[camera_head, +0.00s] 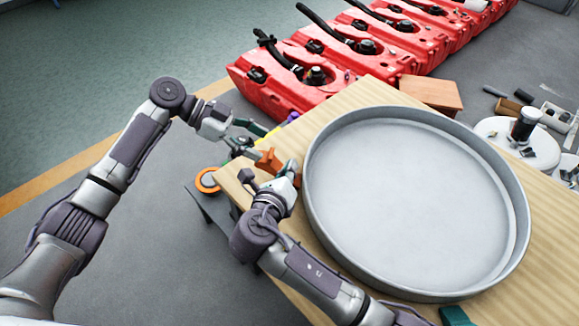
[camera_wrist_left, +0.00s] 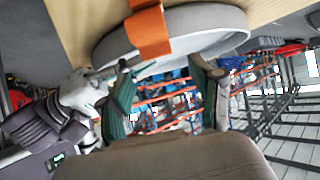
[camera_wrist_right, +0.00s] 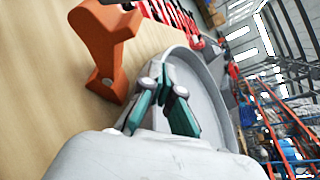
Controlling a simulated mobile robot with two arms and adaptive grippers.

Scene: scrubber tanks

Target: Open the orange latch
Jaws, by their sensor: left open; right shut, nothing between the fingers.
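The orange latch (camera_head: 267,160) stands at the left edge of the wooden table, left of the large round grey tray (camera_head: 318,215). My left gripper (camera_head: 247,136) is open just above and left of the latch, with nothing visible in it. In the left wrist view the latch (camera_wrist_left: 150,32) is an orange band beyond the open fingers (camera_wrist_left: 160,68). My right gripper (camera_head: 291,168) is shut and empty, between the latch and the tray. In the right wrist view the bent latch (camera_wrist_right: 108,45) stands on the wood left of the closed fingertips (camera_wrist_right: 166,78), apart from them.
The wooden table (camera_head: 365,92) carries the tray and a brown box (camera_head: 431,93). Several red tanks (camera_head: 290,82) stand in a row behind. An orange ring (camera_head: 207,180) is beside the table's left edge. White round containers (camera_head: 517,143) stand at the right. The floor at left is clear.

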